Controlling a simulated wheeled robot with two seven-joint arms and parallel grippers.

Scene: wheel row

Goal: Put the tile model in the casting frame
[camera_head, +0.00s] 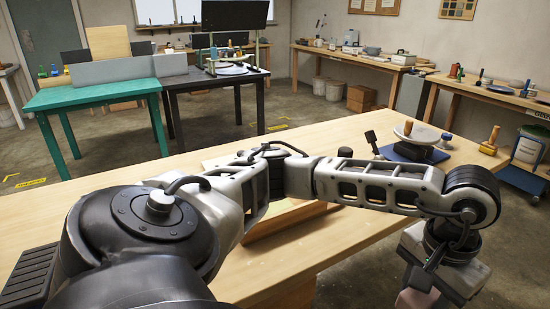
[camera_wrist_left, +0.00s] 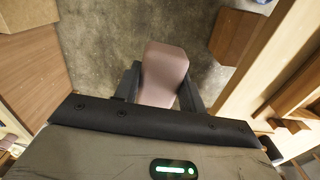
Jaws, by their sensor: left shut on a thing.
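My left gripper (camera_head: 422,282) is shut on a mauve-pink block (camera_head: 411,299), which I take to be the tile model. In the left wrist view the block (camera_wrist_left: 164,75) sits between the two dark fingers, with concrete floor beyond it. The gripper hangs low, past the table's right-hand edge in the head view. A wooden piece (camera_head: 285,218) on the table is largely hidden behind my left arm; I cannot tell whether it is the casting frame. My right gripper is in neither view.
The wooden table (camera_head: 340,255) fills the foreground. A blue-based stand with a round plate (camera_head: 417,134) and a wooden-handled tool (camera_head: 490,141) stand at its far right. A blue trolley (camera_head: 527,160) is beyond. In the wrist view, wooden edges flank the floor gap.

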